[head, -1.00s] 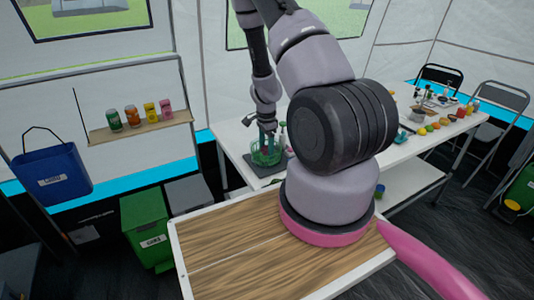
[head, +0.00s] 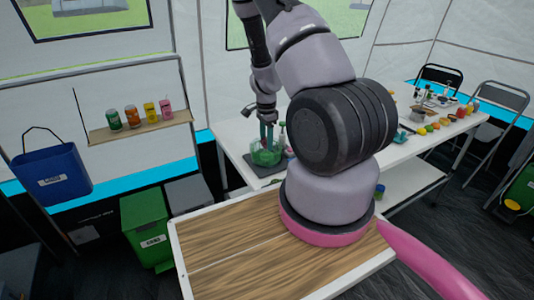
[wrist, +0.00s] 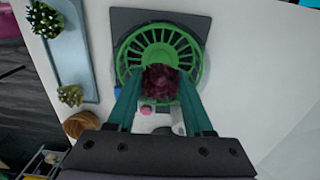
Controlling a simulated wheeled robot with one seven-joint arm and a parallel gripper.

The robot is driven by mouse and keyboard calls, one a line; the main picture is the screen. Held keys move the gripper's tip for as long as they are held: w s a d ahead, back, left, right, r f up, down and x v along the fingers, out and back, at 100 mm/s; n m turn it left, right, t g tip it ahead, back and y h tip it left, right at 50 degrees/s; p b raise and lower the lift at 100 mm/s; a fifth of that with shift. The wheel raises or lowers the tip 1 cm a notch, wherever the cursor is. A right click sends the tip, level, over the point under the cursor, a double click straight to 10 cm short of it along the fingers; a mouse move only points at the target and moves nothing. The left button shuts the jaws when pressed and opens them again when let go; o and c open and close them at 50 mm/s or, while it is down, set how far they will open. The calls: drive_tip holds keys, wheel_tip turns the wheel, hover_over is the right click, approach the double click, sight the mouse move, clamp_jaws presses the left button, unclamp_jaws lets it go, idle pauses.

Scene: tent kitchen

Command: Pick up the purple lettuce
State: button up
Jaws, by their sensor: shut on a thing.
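The purple lettuce (wrist: 160,82) shows in the wrist view as a dark reddish leafy clump between my gripper's two teal fingers. My gripper (wrist: 160,92) is shut on it. A green slotted basket (wrist: 132,62) is beyond the lettuce in that view, on a dark square mat (wrist: 125,20). In the head view my gripper (head: 267,138) points down at the green basket (head: 262,157) on the white table. The lettuce cannot be made out clearly in the head view.
In the wrist view a blue-grey tray (wrist: 72,35) with green leafy clumps lies left of the basket, and a brown round container (wrist: 80,124) is below it. The white table (head: 232,135) carries several fruits and bottles at right. A wooden-topped surface (head: 230,255) is in front.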

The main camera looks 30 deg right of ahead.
drive_tip(key=shift+r, duration=2.7)
